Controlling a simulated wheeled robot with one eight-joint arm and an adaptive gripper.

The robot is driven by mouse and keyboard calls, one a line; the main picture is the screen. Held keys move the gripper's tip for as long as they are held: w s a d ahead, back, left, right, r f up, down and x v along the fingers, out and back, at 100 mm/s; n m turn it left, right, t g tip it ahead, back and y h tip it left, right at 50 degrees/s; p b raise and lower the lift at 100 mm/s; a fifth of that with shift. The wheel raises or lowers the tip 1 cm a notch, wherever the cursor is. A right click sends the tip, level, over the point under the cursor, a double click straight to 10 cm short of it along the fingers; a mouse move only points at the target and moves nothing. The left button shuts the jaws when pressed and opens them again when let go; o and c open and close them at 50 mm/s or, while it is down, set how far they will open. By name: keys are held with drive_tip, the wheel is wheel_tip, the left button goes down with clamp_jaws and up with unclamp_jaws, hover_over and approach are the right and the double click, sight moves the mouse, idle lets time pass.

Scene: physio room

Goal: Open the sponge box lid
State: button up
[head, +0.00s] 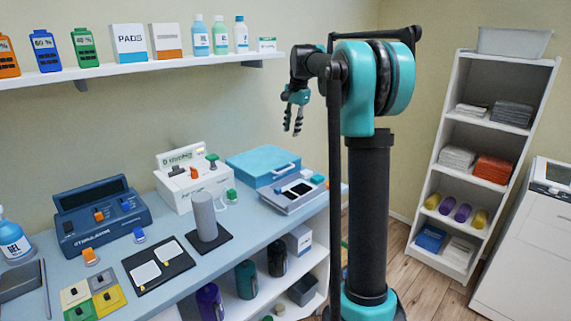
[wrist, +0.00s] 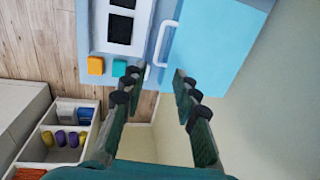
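A blue box (head: 263,166) with a white handle (head: 286,168) sits at the far end of the blue counter; I take it as the sponge box, though I read no label. Its lid looks shut and flat. In the wrist view the blue lid (wrist: 220,40) fills the upper right and its white handle (wrist: 166,42) runs along the left edge. My gripper (head: 293,132) hangs in the air well above the counter. In the wrist view my gripper (wrist: 155,75) has its two fingers apart with nothing between them, tips pointing toward the handle side.
A grey tray (head: 293,195) with two dark pads stands beside the box. A white device (head: 190,185) and a grey cylinder (head: 204,215) on a dark plate stand nearer. A wall shelf (head: 130,68) with bottles and boxes is left of my gripper. A shelving unit (head: 480,150) stands right.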

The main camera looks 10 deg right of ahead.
sight(286, 170)
drive_tip(key=f, duration=0.5)
drive_tip(key=w+a+f, duration=0.1)
drive_tip(key=f, duration=0.5)
drive_tip(key=w+f, duration=0.1)
drive_tip(key=f, duration=0.4)
drive_tip(key=shift+w+a+f, duration=0.15)
drive_tip(key=shift+a+f, duration=0.15)
drive_tip(key=shift+a, duration=0.1)
clamp_jaws()
